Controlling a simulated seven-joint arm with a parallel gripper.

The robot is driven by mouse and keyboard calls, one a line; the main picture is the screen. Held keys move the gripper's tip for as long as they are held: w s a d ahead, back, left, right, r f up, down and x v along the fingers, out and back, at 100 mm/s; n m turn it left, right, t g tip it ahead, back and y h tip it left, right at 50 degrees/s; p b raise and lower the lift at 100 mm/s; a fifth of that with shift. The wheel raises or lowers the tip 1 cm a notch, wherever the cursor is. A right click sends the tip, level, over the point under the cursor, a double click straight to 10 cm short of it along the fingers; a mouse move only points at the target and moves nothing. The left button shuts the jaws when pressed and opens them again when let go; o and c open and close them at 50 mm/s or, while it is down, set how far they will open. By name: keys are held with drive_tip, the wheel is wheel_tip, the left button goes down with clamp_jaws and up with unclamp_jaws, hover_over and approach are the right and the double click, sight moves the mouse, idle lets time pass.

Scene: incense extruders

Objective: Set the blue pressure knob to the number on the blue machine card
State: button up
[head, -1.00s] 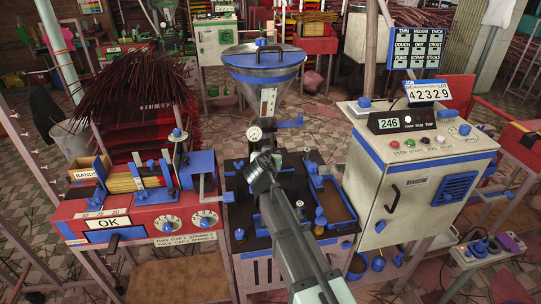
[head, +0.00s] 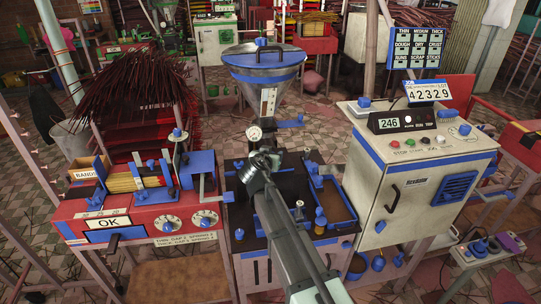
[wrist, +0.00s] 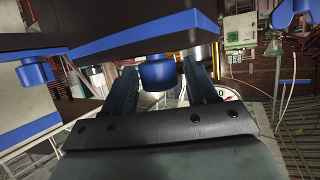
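The job card (head: 428,91) reads 42329 and stands on top of the white, blue-trimmed cabinet (head: 419,185). My gripper (head: 262,158) is over the dark, blue-edged press table, just below the white round gauge (head: 255,134). In the wrist view my gripper (wrist: 160,75) has its two dark fingers apart. A blue cylindrical knob (wrist: 157,76) shows in the gap between them; I cannot tell whether it is touched, or whether it is the pressure knob. The gauge is partly hidden beside the right finger there (wrist: 226,93). No setting mark on this knob is readable.
A blue-rimmed hopper (head: 264,72) stands behind my gripper, with a blue handle at its right. The red machine (head: 138,222) with an OK sign is at left. The cabinet display (head: 390,123) reads 246. A blue tray (head: 334,200) and small posts are close right of my arm.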

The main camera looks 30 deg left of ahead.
drive_tip(key=v, duration=1.3)
drive_tip(key=shift+s+d+r, duration=0.1)
drive_tip(key=shift+s+d, duration=0.05)
drive_tip(key=shift+s, duration=0.25)
